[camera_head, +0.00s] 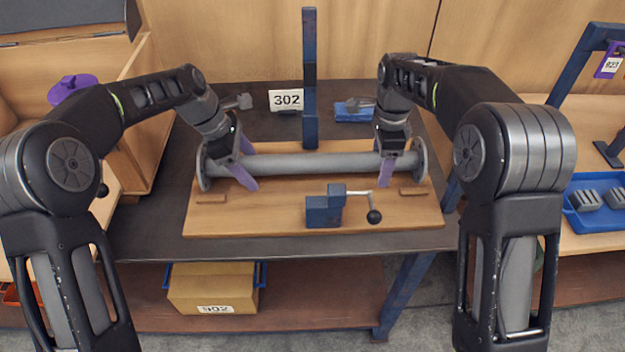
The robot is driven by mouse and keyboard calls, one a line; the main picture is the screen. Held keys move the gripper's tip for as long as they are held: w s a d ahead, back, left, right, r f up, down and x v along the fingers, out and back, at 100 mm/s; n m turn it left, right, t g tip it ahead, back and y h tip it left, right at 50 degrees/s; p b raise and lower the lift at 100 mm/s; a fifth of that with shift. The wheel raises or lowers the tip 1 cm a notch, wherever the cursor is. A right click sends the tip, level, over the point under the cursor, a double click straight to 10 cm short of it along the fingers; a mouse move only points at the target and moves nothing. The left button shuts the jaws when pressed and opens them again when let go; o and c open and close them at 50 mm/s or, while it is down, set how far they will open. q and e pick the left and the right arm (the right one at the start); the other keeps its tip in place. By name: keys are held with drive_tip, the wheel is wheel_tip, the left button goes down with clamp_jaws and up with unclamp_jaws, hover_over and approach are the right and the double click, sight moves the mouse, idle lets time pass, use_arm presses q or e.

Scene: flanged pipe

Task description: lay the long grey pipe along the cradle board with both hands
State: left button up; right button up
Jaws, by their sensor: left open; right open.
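The long grey pipe (315,165) with a round flange at each end lies left to right along the back part of the wooden cradle board (260,222). My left gripper (246,163) is open, with its purple fingers around the pipe near its left flange. My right gripper (387,166) is open, with its purple fingers at the pipe near its right flange. The gripper bodies hide parts of the pipe there. I cannot tell whether the fingers touch the pipe.
A blue vise (326,208) with a crank handle stands on the board in front of the pipe. A dark blue post (310,80) rises behind it, beside a 302 sign (286,100). A blue tray (597,208) sits at right. A cardboard box (212,290) is below the table.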

use_arm(q)
drive_tip(key=v, duration=1.2)
drive_tip(key=shift+f, duration=0.1)
use_arm(e)
wheel_tip(320, 180, up, 8)
drive_tip(key=shift+f, duration=0.25)
idle(0.5)
